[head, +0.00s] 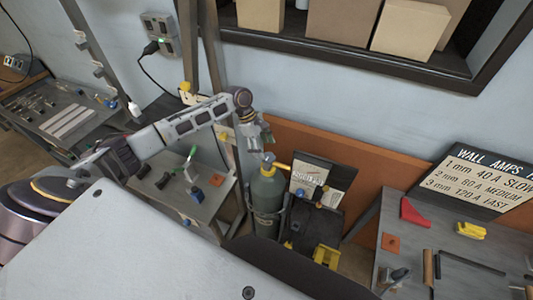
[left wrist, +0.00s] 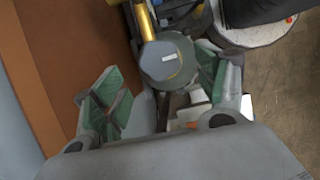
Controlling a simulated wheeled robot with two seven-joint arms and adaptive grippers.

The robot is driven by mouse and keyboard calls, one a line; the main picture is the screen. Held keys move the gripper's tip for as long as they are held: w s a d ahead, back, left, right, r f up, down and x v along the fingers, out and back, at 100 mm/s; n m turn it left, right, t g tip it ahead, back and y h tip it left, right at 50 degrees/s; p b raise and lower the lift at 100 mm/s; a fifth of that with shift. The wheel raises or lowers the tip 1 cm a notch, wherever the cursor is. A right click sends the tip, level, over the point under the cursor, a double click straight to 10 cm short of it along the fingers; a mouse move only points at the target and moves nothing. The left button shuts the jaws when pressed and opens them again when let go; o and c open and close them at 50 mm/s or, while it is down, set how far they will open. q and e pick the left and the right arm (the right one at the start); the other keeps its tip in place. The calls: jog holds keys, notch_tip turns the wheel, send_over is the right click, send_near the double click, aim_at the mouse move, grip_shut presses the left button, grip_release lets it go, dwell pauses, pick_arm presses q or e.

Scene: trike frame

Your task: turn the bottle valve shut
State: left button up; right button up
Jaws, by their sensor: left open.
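The green gas bottle (head: 267,195) stands upright below the wall shelf, with a small grey valve (head: 268,157) on top and a yellow-gold fitting (head: 280,166) beside it. My left gripper (head: 266,143) is just above the valve, pointing down. In the left wrist view its green-padded fingers (left wrist: 160,85) are spread apart with nothing gripped. A grey-green rounded part of the bottle assembly (left wrist: 168,62) with a small white label shows between and beyond the fingers, and a gold tube (left wrist: 146,22) is above it. I cannot tell whether the fingers touch the valve. My right gripper is out of view.
A board with papers (head: 318,180) stands close right of the bottle. A grey bench (head: 440,250) is at the right, with a red wedge (head: 413,212) and a yellow item (head: 470,230). A low grey table (head: 205,210) with tools is to the left.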

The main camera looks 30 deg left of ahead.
aim_at(267, 156)
pick_arm(q)
jog(key=shift+x, duration=2)
jog(key=c, duration=1)
jog(key=shift+c, duration=0.2)
